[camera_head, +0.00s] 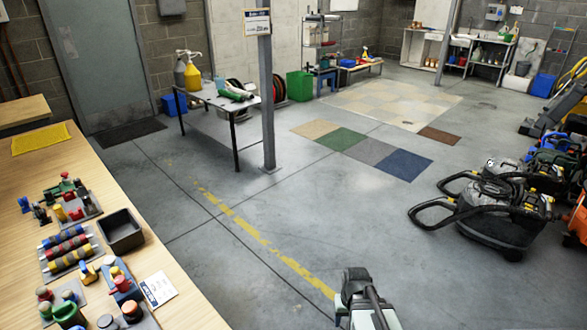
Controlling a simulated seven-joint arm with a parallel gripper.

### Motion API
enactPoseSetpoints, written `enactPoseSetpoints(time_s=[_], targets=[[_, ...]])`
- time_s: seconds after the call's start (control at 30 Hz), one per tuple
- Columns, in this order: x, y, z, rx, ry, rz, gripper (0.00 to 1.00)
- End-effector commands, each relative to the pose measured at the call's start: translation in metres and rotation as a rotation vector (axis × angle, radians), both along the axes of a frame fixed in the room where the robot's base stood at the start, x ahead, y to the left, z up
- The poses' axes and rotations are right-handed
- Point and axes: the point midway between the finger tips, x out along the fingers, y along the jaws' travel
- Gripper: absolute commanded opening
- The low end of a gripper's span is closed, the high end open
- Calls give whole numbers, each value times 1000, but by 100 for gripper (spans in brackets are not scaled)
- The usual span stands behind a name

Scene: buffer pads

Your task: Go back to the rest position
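Part of my arm, dark on top with a paler part below, shows at the bottom edge right of centre, over the grey floor. I make out no gripper fingers in this view, so whether my gripper holds anything is hidden. The wooden workbench (182,298) runs along the left, apart from the visible part of my arm. On it lies a rack of blue, red and yellow banded rolls (66,248), probably the pads. An empty dark open box (121,232) stands to their right.
Small coloured knobbed parts (74,206) and a white card (158,289) lie on the bench. Floor machines (500,210) stand at the right. A post (267,100) and a white-topped table (218,97) stand farther back. Open floor lies between bench and machines.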

Motion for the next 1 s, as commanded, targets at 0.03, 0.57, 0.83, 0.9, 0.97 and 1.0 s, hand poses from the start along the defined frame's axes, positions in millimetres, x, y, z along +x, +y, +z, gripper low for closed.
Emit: enactPoseSetpoints(time_s=[0.03, 0.57, 0.83, 0.9, 0.97, 1.0], targets=[[-6, 0, -8, 0, 16, 2, 57], [-106, 0, -101, 1, 238, 4, 57], [-177, 0, -146, 1, 375, 3, 57], [-196, 0, -156, 2, 411, 2, 57], [-213, 0, -164, 2, 440, 2, 57], [-223, 0, -169, 1, 459, 2, 57]])
